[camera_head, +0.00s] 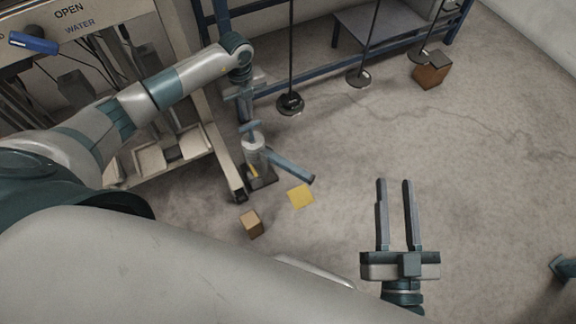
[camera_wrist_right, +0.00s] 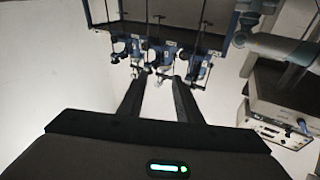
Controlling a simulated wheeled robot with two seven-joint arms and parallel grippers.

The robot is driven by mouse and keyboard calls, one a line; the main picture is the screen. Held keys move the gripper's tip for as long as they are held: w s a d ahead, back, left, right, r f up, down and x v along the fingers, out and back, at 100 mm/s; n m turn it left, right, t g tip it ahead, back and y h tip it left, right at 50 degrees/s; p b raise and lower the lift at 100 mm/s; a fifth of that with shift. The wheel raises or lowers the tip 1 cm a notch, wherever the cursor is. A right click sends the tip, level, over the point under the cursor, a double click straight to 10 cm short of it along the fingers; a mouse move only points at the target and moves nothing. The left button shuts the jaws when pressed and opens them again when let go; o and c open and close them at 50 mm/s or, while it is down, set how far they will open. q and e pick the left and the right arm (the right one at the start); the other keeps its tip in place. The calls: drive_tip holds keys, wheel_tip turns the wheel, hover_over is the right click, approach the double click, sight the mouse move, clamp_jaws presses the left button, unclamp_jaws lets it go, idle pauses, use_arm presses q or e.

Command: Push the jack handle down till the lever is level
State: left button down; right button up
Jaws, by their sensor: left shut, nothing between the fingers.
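The jack (camera_head: 255,157) stands on the floor beside the leg of the panel frame, a grey body on a dark base. Its blue handle (camera_head: 291,166) sticks out to the lower right in the head view; I cannot tell its exact tilt from above. My left gripper (camera_head: 244,117) points down just above the jack's top, shut and empty; whether it touches is unclear. My right gripper (camera_head: 395,181) is open and empty, over bare floor to the right of the jack. Its two parted fingers also show in the right wrist view (camera_wrist_right: 163,77).
A yellow square (camera_head: 300,196) lies by the handle's end. A small brown block (camera_head: 251,224) is near the jack, another brown block (camera_head: 432,71) at the back. Several rods with round discs (camera_head: 290,104) stand before a blue frame (camera_head: 334,74).

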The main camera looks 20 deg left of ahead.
drive_tip(key=shift+w+d+f+g+h+p, duration=0.1)
drive_tip(key=shift+d+f+g+h+p, duration=0.1)
drive_tip(key=shift+f+g, duration=0.55)
drive_tip(key=shift+w+d+f+g+h+p, duration=0.1)
drive_tip(key=shift+w+f+g+h+p, duration=0.15)
drive_tip(key=shift+f, duration=0.75)
drive_tip(key=shift+d+f+g+h+p, duration=0.1)
drive_tip(key=shift+f+g+h+p, duration=0.1)
drive_tip(key=shift+f+g, duration=0.55)
drive_tip(key=shift+f, duration=0.1)
